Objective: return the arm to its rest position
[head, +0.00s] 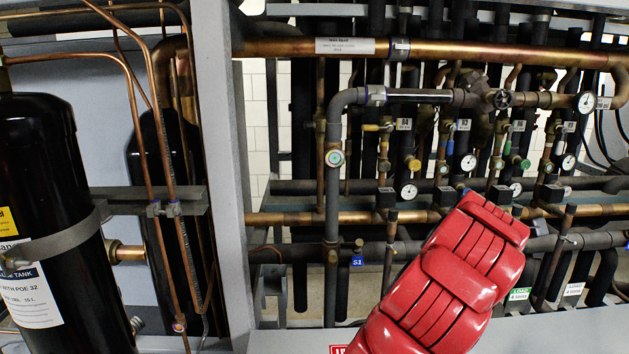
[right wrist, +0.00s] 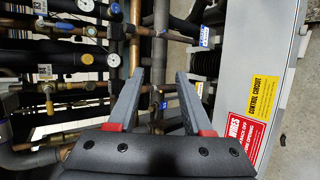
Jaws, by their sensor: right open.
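My right arm shows in the head view as a red-covered link reaching up from the lower middle, in front of the pipe rack. Its gripper is not visible there. In the right wrist view my right gripper (right wrist: 160,72) is open, with its two grey fingers apart and nothing between them. Pipes lie behind the fingers; I cannot tell how far off they are. My left gripper is in neither view.
A copper pipe (head: 470,52) runs along the rack's top, with gauges and valves below. A black oil tank (head: 45,180) stands left, beside a grey upright (head: 222,150). A grey panel (right wrist: 270,60) with a yellow label (right wrist: 263,95) is at the right in the wrist view.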

